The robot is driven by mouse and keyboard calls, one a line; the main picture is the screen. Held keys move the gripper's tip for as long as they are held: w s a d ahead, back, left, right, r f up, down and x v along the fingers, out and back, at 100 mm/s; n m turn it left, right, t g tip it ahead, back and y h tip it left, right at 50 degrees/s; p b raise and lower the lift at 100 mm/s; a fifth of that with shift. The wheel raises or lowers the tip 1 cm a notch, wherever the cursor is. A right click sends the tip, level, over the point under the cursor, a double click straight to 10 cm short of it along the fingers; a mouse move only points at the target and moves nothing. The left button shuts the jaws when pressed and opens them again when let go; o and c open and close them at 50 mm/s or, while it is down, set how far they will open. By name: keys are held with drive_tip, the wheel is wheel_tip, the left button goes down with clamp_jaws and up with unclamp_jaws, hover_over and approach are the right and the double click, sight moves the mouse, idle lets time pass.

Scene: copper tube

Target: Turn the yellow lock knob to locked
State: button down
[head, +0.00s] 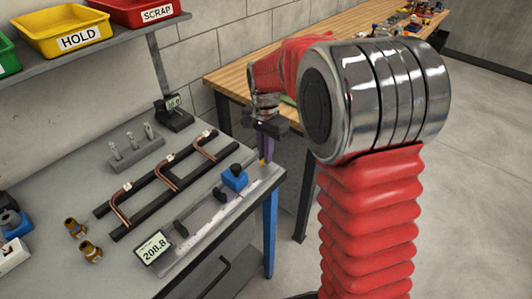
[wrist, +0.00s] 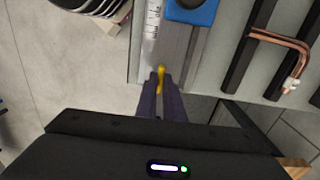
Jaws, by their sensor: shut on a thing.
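The yellow lock knob (wrist: 161,73) sits at the end of the metal measuring rail (wrist: 153,30), near the bench's edge. My gripper (wrist: 160,84) is shut on the knob, one dark purple finger on each side of it. In the head view my gripper (head: 264,156) points down at the rail's far right end, and a bit of yellow shows at its fingertips. The blue slider block (head: 235,178) stands on the rail near the knob. The knob's exact angle is hard to tell, as the fingers hide part of it.
A digital readout (head: 154,247) showing 208.8 is at the rail's near end. A black rack with bent copper tubes (head: 168,177) lies to the left of the rail. A wooden table (head: 232,78) stands behind, and open floor lies to the right.

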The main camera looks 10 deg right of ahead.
drive_tip(key=shift+w+r+m, duration=0.1)
drive_tip(key=shift+m, duration=0.2)
drive_tip(key=c, duration=1.9)
unclamp_jaws()
drive_tip(key=shift+o, duration=0.2)
wheel_tip(320, 180, up, 14)
drive_tip(key=shift+f, duration=0.2)
